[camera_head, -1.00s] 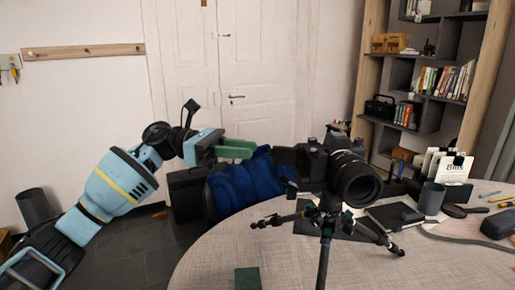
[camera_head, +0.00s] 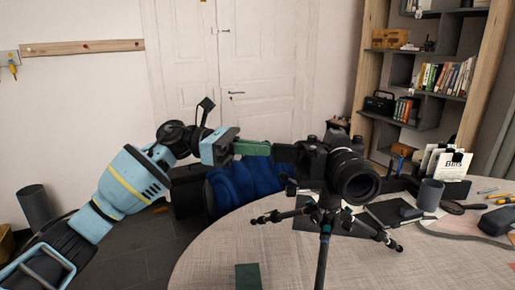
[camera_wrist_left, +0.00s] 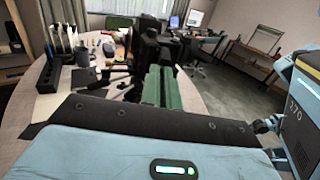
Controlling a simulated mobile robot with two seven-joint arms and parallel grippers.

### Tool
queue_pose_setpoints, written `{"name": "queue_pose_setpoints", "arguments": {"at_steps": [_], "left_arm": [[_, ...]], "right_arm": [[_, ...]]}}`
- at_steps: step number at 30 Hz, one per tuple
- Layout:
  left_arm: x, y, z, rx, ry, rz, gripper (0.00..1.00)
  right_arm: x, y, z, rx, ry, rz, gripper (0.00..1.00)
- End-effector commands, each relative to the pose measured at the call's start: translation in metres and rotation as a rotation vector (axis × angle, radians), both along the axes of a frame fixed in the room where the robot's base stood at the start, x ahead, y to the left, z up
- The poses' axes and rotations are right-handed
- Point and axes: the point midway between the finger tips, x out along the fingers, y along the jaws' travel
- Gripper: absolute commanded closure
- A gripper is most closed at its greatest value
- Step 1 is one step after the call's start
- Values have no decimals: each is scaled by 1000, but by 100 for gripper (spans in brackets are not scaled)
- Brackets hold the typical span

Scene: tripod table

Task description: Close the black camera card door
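A black camera (camera_head: 313,160) with a large lens stands on a tripod on the round table. Its dark card door (camera_head: 285,153) sticks out from the camera's left side, partly hidden by my gripper. My left gripper (camera_head: 268,149) has its green fingers pointing right, with the tips at or very near the door; I cannot tell if they touch. In the left wrist view its fingers (camera_wrist_left: 163,88) lie side by side, shut with nothing seen between them, and the dark camera (camera_wrist_left: 150,47) is just beyond. A green piece (camera_head: 247,277) at the bottom edge looks like my right gripper's fingertip.
Splayed tripod legs (camera_head: 325,240) stand below the camera. A blue cloth item (camera_head: 238,187) is under my left gripper. A grey cup (camera_head: 430,195), a card holder (camera_head: 450,165) and pens are at the right.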

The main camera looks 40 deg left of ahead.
Motion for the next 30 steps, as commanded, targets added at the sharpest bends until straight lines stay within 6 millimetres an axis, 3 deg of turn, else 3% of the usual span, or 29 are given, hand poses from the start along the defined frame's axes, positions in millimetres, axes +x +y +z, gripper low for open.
{"name": "queue_pose_setpoints", "arguments": {"at_steps": [14, 21, 30], "left_arm": [[-9, -4, -4, 7, 6, 130, 100], [-21, -15, -3, 5, 2, 272, 100], [-35, -33, -1, 0, 0, 272, 100]], "right_arm": [[-3, 1, -9, 1, 12, -3, 100], [1, 1, -15, 0, 8, -6, 100], [7, 1, -14, 0, -6, -5, 100]]}}
